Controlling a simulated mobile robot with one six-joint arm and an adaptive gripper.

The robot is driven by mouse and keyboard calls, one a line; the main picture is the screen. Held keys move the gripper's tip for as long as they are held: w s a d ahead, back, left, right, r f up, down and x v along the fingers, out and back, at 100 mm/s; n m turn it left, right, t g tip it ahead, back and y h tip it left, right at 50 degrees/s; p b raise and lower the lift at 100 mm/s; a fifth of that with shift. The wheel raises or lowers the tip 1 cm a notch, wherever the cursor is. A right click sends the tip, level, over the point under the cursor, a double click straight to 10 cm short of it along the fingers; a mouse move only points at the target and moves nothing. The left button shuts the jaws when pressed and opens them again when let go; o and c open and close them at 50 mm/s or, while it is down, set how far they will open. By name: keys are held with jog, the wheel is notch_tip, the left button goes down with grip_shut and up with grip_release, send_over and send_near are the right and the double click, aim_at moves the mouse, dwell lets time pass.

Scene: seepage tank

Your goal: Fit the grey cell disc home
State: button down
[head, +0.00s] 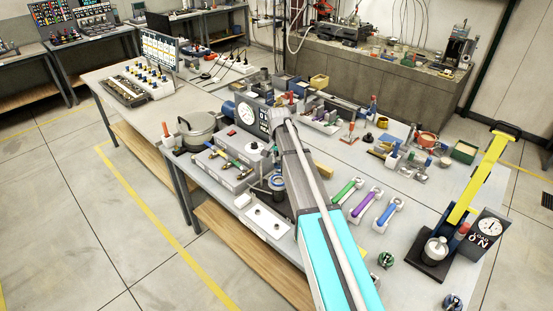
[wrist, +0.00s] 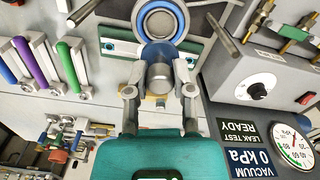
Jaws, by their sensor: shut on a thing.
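In the wrist view my gripper (wrist: 158,88) is shut on a short, round-ended grey metal piece, taken to be the grey cell disc (wrist: 159,76). The piece is between both fingers. Just beyond it is a round cell seat with a blue ring (wrist: 160,19) and a grey centre, on a green-edged base. The held piece overlaps the near edge of the ring in this view; I cannot tell whether they touch. In the head view the blue-ringed seat (head: 277,182) shows beside my arm, which hides the fingers and the held piece.
Dark rods (wrist: 223,34) stick out on both sides of the seat. A grey box with a dial (wrist: 257,91) and a "LEAK TEST READY, VACUUM 0 kPa" panel (wrist: 250,148) stand close at right. Green, purple and blue handles (wrist: 40,65) lie at left. A white plate (head: 266,222) lies near the bench edge.

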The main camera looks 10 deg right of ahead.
dwell(0.4)
jog(key=b, duration=0.6)
send_over(278, 181)
notch_tip(278, 181, down, 6)
jog(key=shift+s+d+r, duration=0.1)
jog(key=shift+f+b, duration=1.05)
jog(key=shift+f, duration=0.05)
dwell(1.4)
jog(key=shift+c, duration=2)
grip_release()
jog(key=shift+r, duration=0.2)
